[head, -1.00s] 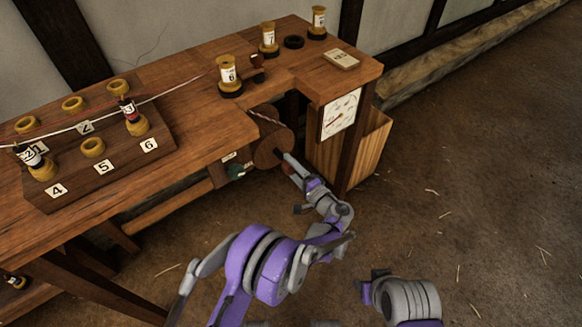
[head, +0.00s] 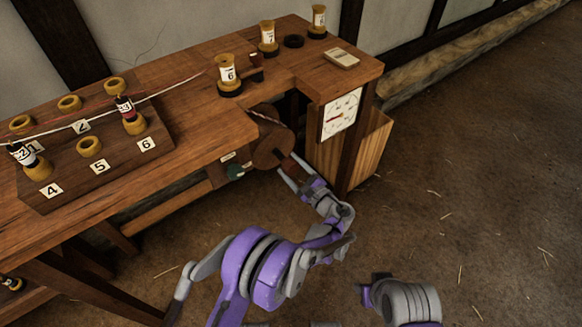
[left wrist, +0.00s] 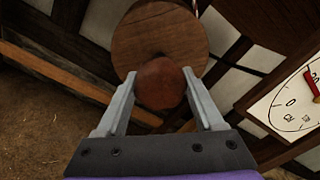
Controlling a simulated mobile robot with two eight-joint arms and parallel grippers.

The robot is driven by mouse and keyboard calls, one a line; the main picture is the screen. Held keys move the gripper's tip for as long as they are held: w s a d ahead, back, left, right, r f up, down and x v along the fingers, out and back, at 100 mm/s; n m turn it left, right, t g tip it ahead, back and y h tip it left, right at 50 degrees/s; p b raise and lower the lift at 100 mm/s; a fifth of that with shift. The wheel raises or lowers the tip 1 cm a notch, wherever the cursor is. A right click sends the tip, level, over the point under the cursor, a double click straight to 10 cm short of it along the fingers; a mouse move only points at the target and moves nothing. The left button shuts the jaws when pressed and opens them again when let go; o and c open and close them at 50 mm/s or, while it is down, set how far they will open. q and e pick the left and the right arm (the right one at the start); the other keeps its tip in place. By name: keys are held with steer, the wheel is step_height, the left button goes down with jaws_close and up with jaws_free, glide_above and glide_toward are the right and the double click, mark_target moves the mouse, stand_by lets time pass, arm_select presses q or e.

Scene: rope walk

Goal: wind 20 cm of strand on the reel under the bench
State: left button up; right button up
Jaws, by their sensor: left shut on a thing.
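The wooden reel (head: 274,146) sits under the right part of the bench (head: 190,122), its round face toward me. In the left wrist view its disc (left wrist: 145,35) fills the top middle. A reddish-brown round handle knob (left wrist: 160,83) stands out in front of the disc. My left gripper (head: 287,170) is shut on this knob, with one finger on each side in the left wrist view (left wrist: 160,95). A pale strand (head: 150,98) runs across the bench top. My right arm's end (head: 375,288) shows at the lower right; its fingers cannot be made out.
A dial (head: 341,114) with a red needle faces out beside the reel. Numbered bobbins, including bobbin 6 (head: 228,77), stand on the bench. A peg board (head: 110,170) is at left. The floor at right is open.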

arm_select(q)
steer(key=shift+m, duration=1.1)
steer(key=o, duration=1.4)
steer(key=shift+c, duration=0.2)
